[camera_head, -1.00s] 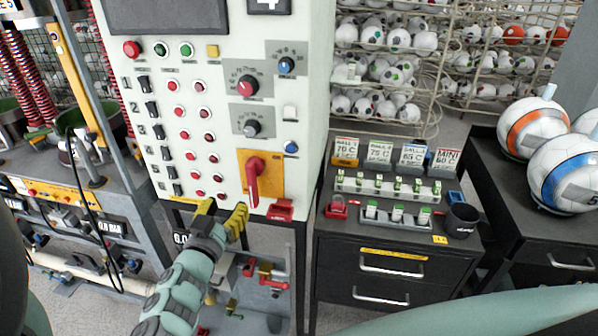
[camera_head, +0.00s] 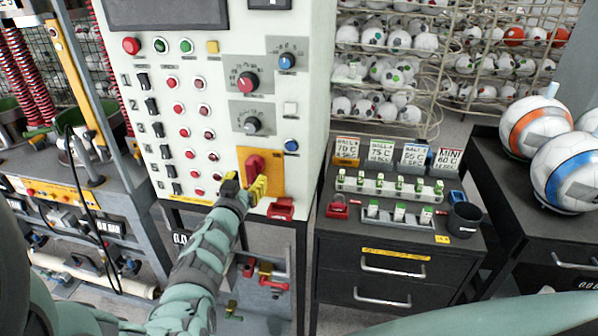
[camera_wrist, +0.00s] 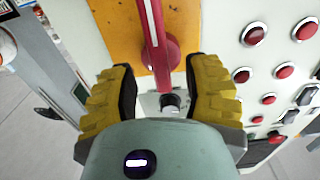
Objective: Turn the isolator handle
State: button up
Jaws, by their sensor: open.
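The red isolator handle (camera_head: 254,168) sits on a yellow plate (camera_head: 273,178) at the lower right of the white control panel. In the head view my gripper (camera_head: 243,187) is at the plate and hides the handle's lower part. In the wrist view the red handle (camera_wrist: 160,60) runs down between the two yellow fingers of my gripper (camera_wrist: 160,98). The fingers are apart, one on each side of the handle, with visible gaps. The handle's far end is cut off by the frame's top edge.
A red block-like part (camera_head: 281,209) sits just right of the gripper, at the panel's lower edge. Rows of red buttons (camera_head: 186,154) lie to the left. A black cabinet (camera_head: 390,262) stands to the right. Red and brass valves (camera_head: 265,272) sit below the panel.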

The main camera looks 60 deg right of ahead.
aim_at(253, 170)
jog(key=b+x, duration=0.2)
jog(key=x, duration=0.2)
jog(key=shift+w+d+f, duration=0.1)
jog(key=shift+w+d, duration=0.1)
jog(key=shift+d, duration=0.1)
jog(key=shift+w+d, duration=0.1)
jog(key=shift+d, duration=0.15)
jog(key=shift+o, duration=0.4)
jog(key=shift+a, duration=0.1)
grip_shut()
